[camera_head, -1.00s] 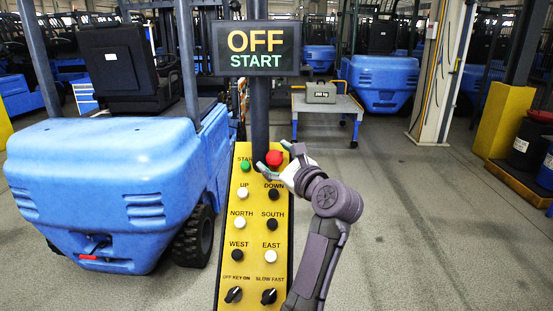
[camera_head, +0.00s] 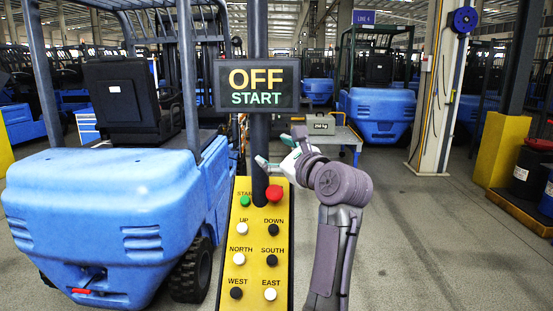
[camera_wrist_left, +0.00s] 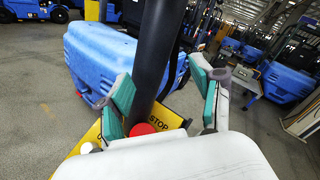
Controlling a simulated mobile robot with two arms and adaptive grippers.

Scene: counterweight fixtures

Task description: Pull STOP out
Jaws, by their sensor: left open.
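The red STOP button (camera_head: 274,192) sits at the top right of the yellow control panel (camera_head: 254,208), right of the green START button (camera_head: 244,200). My left gripper (camera_head: 276,151) is open and empty, above the red button and apart from it in the head view. In the left wrist view the two green-padded fingers (camera_wrist_left: 160,78) stand apart, with the dark post (camera_wrist_left: 157,55) between them in the picture. The red button (camera_wrist_left: 142,129) shows below the fingers there, partly hidden by the gripper body, beside its STOP label. My right gripper is not in view.
A display (camera_head: 256,86) reading OFF and START is fixed on the post above the panel. A blue forklift (camera_head: 105,205) stands close at left. A cart with a weight (camera_head: 318,124) is behind my gripper. Open floor (camera_head: 430,240) lies at right.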

